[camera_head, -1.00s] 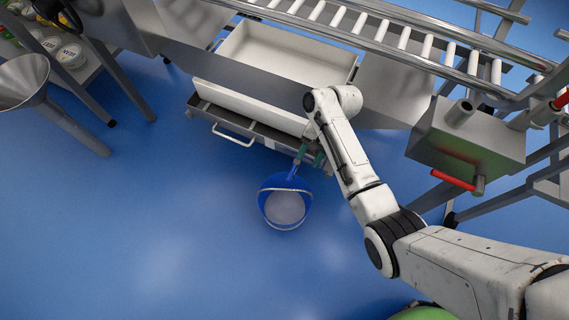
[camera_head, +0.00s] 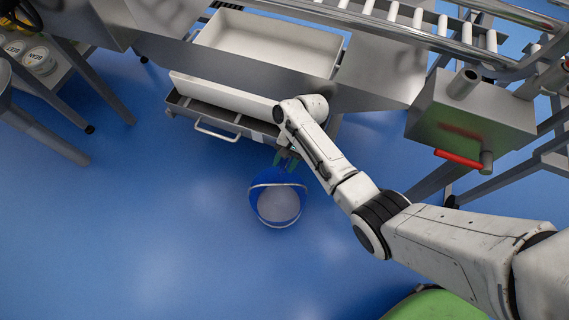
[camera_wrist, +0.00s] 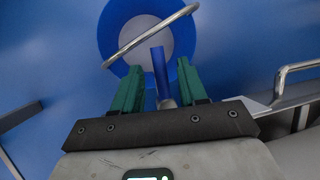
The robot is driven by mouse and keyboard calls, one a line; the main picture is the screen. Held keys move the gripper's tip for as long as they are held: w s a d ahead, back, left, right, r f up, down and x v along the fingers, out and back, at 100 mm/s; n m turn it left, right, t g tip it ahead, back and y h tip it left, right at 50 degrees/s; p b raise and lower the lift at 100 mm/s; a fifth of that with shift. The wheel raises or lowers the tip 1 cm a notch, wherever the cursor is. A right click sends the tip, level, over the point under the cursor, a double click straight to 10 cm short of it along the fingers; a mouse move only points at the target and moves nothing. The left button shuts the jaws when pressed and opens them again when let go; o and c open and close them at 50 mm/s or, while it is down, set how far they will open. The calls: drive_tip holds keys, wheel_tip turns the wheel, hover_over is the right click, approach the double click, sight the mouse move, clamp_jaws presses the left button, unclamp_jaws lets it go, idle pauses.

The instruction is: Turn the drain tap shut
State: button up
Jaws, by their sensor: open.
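A blue lever (camera_wrist: 160,68) on a short grey stem stands between my gripper's fingers in the wrist view, apparently the tap handle; I cannot tell contact. In the head view my arm and the tub unit hide it. My gripper (camera_head: 287,158) is open, its green fingers pointing down beside the drawer's right end; they also show in the wrist view (camera_wrist: 158,85) on either side of the lever. A blue bucket (camera_head: 252,203) with a metal bail and pale inside stands on the floor just past the fingertips. A red lever (camera_head: 458,158) sits on a grey metal box at right.
The white tub (camera_head: 272,40) sits in a steel frame above a drawer with a bar handle (camera_head: 218,132). A roller conveyor runs along the back. A shelf with jars (camera_head: 38,60) is at left. Blue floor in front is clear.

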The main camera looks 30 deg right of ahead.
drive_tip(key=shift+a+f, duration=0.15)
drive_tip(key=shift+f, duration=0.15)
drive_tip(key=shift+c, duration=0.3)
clamp_jaws()
